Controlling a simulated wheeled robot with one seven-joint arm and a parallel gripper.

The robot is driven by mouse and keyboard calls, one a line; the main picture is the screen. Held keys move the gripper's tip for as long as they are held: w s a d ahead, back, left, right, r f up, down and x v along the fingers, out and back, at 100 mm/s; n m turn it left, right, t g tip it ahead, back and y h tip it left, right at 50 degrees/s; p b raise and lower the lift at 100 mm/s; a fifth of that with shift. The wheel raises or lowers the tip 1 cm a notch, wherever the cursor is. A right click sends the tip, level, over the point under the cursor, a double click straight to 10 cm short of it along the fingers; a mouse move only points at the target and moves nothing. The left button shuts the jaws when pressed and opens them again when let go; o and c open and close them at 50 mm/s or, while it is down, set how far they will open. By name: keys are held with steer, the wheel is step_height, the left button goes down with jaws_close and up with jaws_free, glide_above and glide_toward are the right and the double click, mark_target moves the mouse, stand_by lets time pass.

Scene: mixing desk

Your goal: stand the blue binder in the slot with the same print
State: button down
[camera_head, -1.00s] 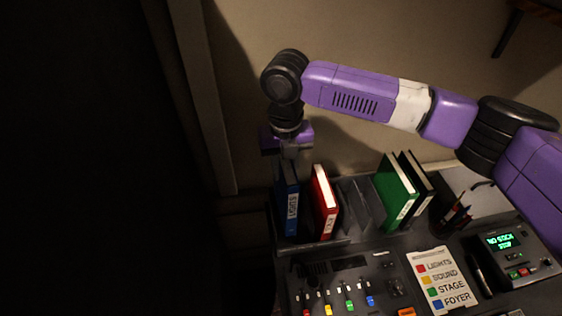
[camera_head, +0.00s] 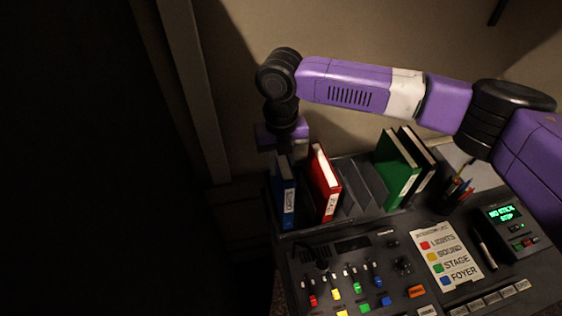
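The blue binder (camera_head: 285,202) stands upright at the left end of the desktop rack, with a white label on its spine too small to read. My gripper (camera_head: 284,152) points down at its top edge. The fingers are small and dark here, and I cannot tell whether they are closed on it. A red binder (camera_head: 325,184) stands just to its right. The rack (camera_head: 364,187) has empty slots with grey dividers between the red binder and the green binder (camera_head: 398,170). I cannot make out prints on the slots.
A black binder (camera_head: 424,160) stands right of the green one. In front are a mixing desk with coloured faders (camera_head: 350,275), a printed card (camera_head: 446,257) and a lit display unit (camera_head: 507,217). A pen cup (camera_head: 455,193) stands at the right. My arm spans above the rack.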

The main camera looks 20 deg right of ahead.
steer(key=shift+f+b, duration=2.1)
steer(key=shift+f, duration=0.75)
steer(key=shift+p, duration=0.4)
steer(key=shift+f, duration=0.3)
steer(key=c, duration=1)
jaws_free()
steer(key=shift+c, duration=0.2)
